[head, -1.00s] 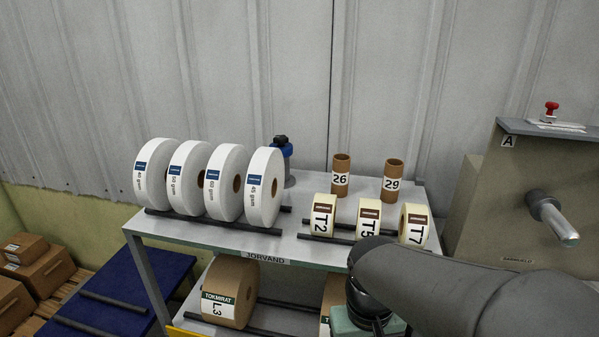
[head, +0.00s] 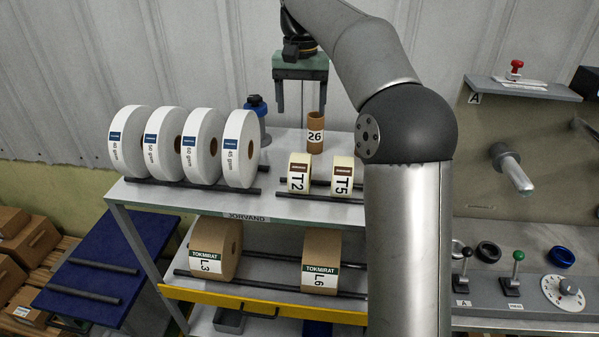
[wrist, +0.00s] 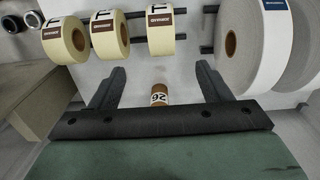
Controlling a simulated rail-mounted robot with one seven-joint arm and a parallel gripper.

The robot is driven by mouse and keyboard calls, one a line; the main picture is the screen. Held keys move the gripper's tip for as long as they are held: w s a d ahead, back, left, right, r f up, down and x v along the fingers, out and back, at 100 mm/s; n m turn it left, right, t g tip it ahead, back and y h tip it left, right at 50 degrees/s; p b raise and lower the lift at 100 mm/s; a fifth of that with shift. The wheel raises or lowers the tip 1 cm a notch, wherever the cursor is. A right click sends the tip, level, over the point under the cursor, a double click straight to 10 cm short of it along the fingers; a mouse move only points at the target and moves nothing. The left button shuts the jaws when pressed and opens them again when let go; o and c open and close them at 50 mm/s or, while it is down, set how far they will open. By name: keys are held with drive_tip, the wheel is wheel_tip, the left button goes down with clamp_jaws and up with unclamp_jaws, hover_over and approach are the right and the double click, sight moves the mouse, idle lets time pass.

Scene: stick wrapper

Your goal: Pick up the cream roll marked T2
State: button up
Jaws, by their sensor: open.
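The cream roll marked T2 (head: 299,173) stands on the top shelf, leftmost of the cream rolls in the head view. In the wrist view I take T2 to be the cream roll (wrist: 166,33) closest to the large white rolls. My gripper (head: 302,108) is open and empty, above the back of the shelf, higher than T2 and apart from it. The wrist view shows the open fingers (wrist: 161,76) with the brown tube marked 26 (wrist: 159,93) seen between them, farther down. T2 lies beyond the fingertips there.
The cream roll T5 (head: 345,178) stands right of T2. Several white rolls (head: 205,145) stand to the left, with a blue-topped object (head: 258,108) behind them. Black rods (head: 330,197) run along the shelf. My arm hides the shelf's right part. Brown rolls (head: 320,262) lie below.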

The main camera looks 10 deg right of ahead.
sight(300, 157)
wheel_tip(300, 157, down, 11)
drive_tip(key=shift+w+f, duration=0.1)
drive_tip(key=shift+f, duration=0.05)
drive_tip(key=shift+f+p, duration=0.3)
drive_tip(key=shift+f, duration=2.6)
drive_tip(key=c, duration=1.2)
